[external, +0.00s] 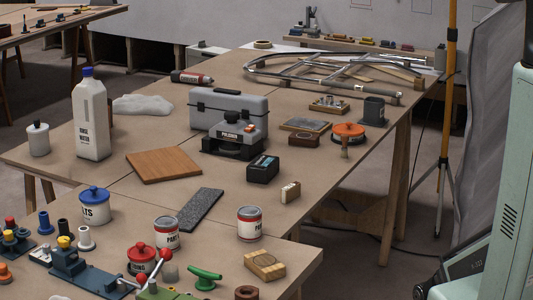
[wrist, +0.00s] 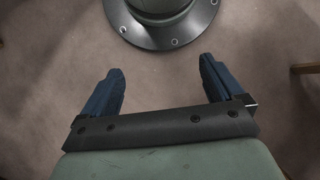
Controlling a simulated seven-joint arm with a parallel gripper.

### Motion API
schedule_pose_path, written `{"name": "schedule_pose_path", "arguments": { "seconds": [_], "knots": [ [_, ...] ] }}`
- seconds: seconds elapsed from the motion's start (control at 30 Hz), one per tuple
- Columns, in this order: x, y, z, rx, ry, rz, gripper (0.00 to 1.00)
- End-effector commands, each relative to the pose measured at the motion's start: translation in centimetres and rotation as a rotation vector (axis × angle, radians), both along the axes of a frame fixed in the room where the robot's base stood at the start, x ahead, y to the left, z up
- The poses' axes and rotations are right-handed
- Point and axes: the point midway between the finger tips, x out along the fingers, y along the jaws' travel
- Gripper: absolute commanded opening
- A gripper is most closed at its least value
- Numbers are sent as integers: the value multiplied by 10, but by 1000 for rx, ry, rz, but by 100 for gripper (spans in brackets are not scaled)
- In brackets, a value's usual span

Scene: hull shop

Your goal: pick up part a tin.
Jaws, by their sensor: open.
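Two white tins with dark red bands and grey lids stand upright near the front of the bench in the external view. One tin (external: 167,234) is left of the middle, and the other tin (external: 250,224) is to its right. Both labels begin with "PAR"; the last letter is too small to read, so I cannot tell which is part A. My gripper (wrist: 158,88) is open and empty in the wrist view, its blue fingers wide apart above bare floor. No tin shows in the wrist view. The gripper is outside the external view.
A dark grey strip (external: 201,208) lies behind the tins. A blue-lidded tub (external: 94,206) stands left. A black box (external: 263,169) and grey toolbox (external: 229,108) stand farther back.

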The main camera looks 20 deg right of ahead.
Motion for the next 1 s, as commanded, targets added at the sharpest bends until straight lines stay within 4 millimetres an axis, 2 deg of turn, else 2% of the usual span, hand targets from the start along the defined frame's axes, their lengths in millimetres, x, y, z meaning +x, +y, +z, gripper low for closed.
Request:
{"name": "schedule_pose_path", "arguments": {
  "seconds": [0.03, 0.1, 0.27, 0.5, 0.77, 1.0],
  "knots": [
    [18, 6, 4, 6, -14, 28, 94],
    [38, 13, 12, 14, -30, 62, 94],
    [82, 33, 34, 32, -63, 143, 94],
    [144, 69, 74, 58, -112, 265, 94],
    [202, 116, 128, 87, -163, 397, 94],
    [245, 166, 187, 115, -209, 517, 94]
  ]
}}
